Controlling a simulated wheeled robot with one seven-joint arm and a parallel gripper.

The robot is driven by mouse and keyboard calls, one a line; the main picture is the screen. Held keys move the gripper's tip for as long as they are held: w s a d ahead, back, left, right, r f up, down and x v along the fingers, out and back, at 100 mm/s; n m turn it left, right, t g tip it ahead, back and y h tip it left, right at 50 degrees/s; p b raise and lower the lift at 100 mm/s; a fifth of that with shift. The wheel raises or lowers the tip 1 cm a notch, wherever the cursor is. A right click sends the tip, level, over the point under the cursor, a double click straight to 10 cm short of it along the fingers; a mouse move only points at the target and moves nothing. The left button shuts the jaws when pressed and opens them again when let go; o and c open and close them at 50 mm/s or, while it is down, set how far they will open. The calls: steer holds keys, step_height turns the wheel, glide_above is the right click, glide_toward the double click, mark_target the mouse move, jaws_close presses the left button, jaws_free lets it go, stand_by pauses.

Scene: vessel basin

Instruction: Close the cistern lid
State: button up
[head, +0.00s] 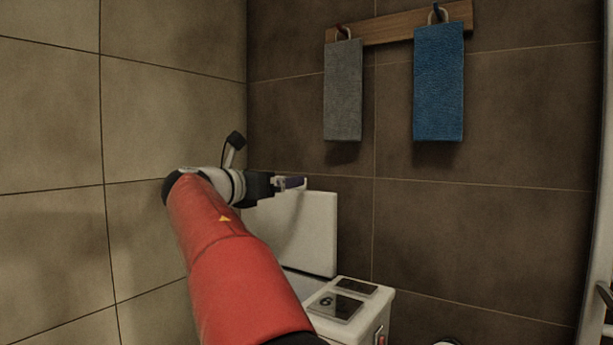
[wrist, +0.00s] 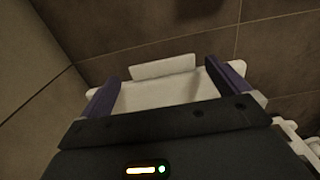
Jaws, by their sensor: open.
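The cistern lid (head: 310,235) is a white flat panel standing raised, near upright, in front of the dark tiled wall. My gripper (head: 290,183) is at the lid's upper edge in the head view; whether it touches the lid I cannot tell. In the wrist view, my gripper (wrist: 165,88) has its two purple fingers spread wide, with nothing held between them. Pale white surfaces show beyond and between the fingers, partly hidden by the gripper body. My red arm hides the lower left of the lid and much of the cistern in the head view.
A white unit (head: 377,310) with dark panels on top, one marked 6, stands right of my arm. A grey towel (head: 343,92) and a blue towel (head: 439,85) hang from a wooden rail (head: 400,25). Tiled walls close in the left and back.

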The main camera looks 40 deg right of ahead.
steer(key=x, duration=0.7)
steer(key=shift+d+p, duration=0.3)
steer(key=shift+w, duration=0.1)
steer(key=shift+c, duration=0.4)
steer(key=shift+a, duration=0.1)
steer(key=c, duration=1)
